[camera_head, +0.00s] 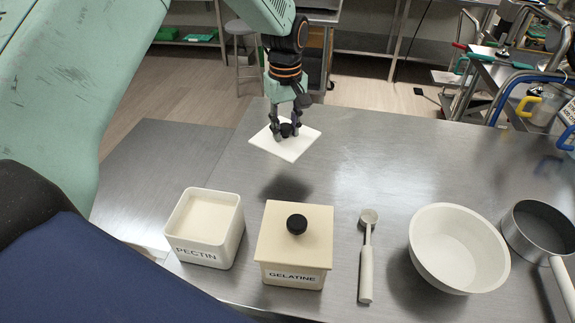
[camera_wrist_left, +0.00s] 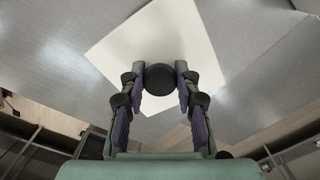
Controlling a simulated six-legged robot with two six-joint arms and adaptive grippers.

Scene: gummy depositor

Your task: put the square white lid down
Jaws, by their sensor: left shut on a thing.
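The square white lid (camera_head: 292,147) hangs in the air above the far part of the steel table, its shadow on the table in front of it. My left gripper (camera_head: 286,131) is shut on the lid's black knob from above. The left wrist view shows the knob (camera_wrist_left: 160,77) between the two fingers, with the lid (camera_wrist_left: 150,40) beyond it. The white PECTIN box (camera_head: 205,228) stands without a lid at the front left. My right gripper is not in view.
The cream GELATINE box (camera_head: 293,246) has its lid on, beside the PECTIN box. A scoop (camera_head: 366,255), a white bowl (camera_head: 458,248) and a metal pan (camera_head: 540,235) stand to the right. The table (camera_head: 400,155) is bare behind them.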

